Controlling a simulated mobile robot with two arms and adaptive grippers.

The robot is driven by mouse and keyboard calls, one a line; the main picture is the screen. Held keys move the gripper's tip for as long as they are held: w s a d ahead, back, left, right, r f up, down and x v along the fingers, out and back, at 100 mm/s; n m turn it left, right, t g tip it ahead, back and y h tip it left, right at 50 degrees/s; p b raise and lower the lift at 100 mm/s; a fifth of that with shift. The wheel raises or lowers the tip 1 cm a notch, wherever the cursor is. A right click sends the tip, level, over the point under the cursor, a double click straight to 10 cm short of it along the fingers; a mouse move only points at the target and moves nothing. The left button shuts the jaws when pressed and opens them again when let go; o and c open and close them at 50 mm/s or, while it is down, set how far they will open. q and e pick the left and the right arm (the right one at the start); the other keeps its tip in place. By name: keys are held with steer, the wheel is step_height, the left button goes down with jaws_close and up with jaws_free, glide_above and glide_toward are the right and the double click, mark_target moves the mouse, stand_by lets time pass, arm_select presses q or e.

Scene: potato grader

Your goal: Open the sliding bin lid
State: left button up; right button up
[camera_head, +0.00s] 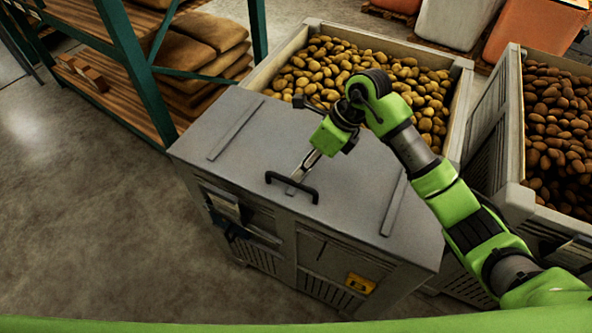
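The sliding lid (250,135) is a flat grey panel on top of a grey bin (310,245) in the middle of the head view. It covers the bin's top, and the inside of the bin is hidden. A black bar handle (306,195) stands near the lid's front edge. My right gripper (298,176) comes down from behind the handle, its fingertips at the middle of the bar. The fingers look close together, but I cannot tell whether they are shut on the bar. My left gripper is not in view.
A crate of yellow potatoes (461,90) stands right behind the lid. A crate of darker potatoes (512,120) stands at the right. A green-posted shelf (145,85) with sacks (200,50) is at the back left. The floor (90,220) at the left is clear.

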mark_target(293, 181)
steer(key=shift+p+x, duration=0.55)
steer(key=shift+x, duration=1.9)
jaws_close()
